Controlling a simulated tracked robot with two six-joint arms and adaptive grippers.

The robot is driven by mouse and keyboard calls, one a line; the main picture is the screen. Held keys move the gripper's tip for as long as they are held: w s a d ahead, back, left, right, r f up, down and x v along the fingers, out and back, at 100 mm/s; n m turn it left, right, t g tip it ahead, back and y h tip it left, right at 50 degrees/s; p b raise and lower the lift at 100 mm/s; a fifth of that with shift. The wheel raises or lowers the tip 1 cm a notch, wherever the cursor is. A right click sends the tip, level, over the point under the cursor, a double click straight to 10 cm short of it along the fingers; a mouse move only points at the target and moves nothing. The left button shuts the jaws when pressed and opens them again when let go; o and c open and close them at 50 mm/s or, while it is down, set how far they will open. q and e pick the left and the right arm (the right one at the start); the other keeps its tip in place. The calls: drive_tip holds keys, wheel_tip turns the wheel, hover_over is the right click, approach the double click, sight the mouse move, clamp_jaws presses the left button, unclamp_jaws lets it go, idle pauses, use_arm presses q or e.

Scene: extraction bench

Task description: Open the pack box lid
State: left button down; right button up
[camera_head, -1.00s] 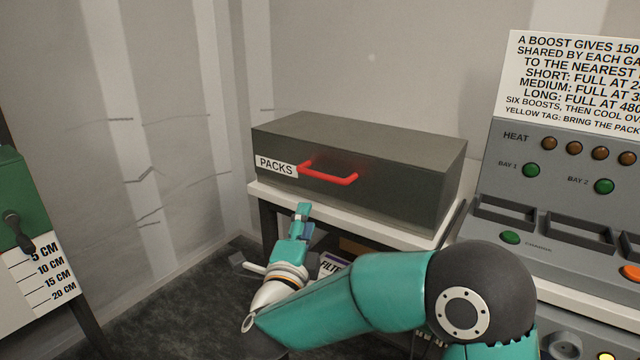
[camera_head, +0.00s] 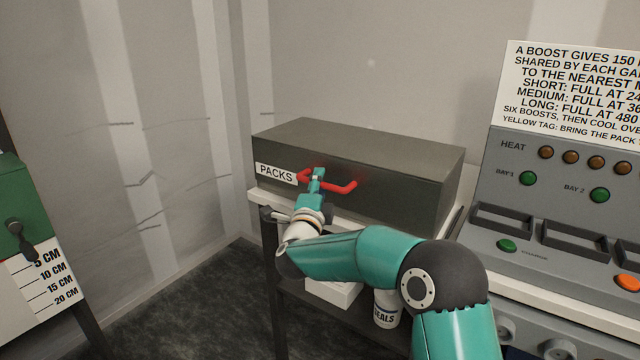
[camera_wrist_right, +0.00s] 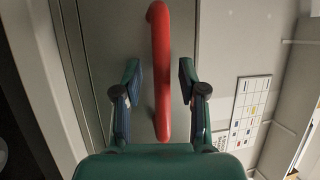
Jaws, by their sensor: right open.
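The pack box (camera_head: 400,190) is a dark grey box with a closed lid, a white PACKS label (camera_head: 276,173) and a red handle (camera_head: 340,188) on its front. It sits on a white-topped stand. My right gripper (camera_head: 318,176) is at the left part of the handle in the head view. In the right wrist view, the red handle (camera_wrist_right: 161,70) runs between the two open fingers of the right gripper (camera_wrist_right: 160,85), with gaps on both sides. My left gripper is not in view.
A grey heat console (camera_head: 560,200) with buttons and bays stands close on the right. A green device with a centimetre scale (camera_head: 45,280) is at the far left. A lower shelf holds a white box (camera_head: 333,292) and a SEALS container (camera_head: 386,308).

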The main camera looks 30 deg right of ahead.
clamp_jaws()
idle(0.3)
